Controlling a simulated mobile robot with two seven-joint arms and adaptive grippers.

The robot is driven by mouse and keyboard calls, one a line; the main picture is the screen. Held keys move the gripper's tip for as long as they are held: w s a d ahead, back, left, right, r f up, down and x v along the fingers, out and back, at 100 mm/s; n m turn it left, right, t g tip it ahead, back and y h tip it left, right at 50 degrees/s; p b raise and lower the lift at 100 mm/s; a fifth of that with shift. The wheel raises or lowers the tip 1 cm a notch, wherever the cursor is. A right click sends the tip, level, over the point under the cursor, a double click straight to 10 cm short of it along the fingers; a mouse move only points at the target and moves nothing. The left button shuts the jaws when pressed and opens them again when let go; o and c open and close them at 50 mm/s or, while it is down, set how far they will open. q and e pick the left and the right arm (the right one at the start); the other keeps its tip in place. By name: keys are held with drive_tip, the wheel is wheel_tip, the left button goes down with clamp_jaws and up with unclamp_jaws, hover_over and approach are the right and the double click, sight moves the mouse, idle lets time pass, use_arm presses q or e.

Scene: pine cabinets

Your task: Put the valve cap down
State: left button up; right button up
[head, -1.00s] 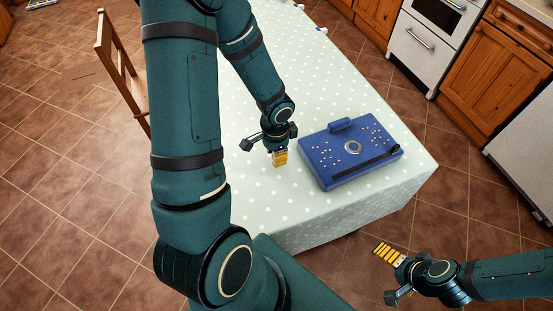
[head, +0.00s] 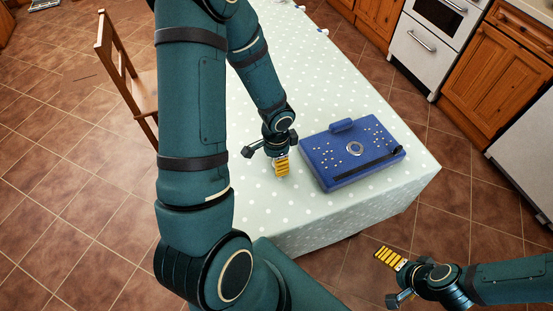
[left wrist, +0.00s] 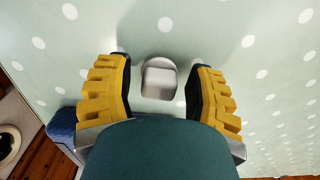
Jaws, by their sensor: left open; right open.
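The valve cap (left wrist: 158,80) is a small pale grey, rounded piece in the left wrist view. It lies on the dotted tablecloth, between the yellow-padded fingers of my left gripper (left wrist: 160,88), with a gap on both sides. In the head view my left gripper (head: 282,168) points down low over the table, left of the blue case; the cap cannot be made out there. My right gripper (head: 390,257) is open and empty, off the table's near right side.
The blue case (head: 325,153), with a ring and small pale pegs on top, sits on the table (head: 310,215) near its right end. A wooden chair (head: 120,75) stands at the left. Cabinets and an oven (head: 420,45) are across the floor at upper right.

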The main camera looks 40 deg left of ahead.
use_arm(q)
drive_tip(key=shift+r, duration=0.35)
wheel_tip(320, 180, up, 12)
drive_tip(key=p, duration=0.4)
drive_tip(key=shift+f, duration=0.2)
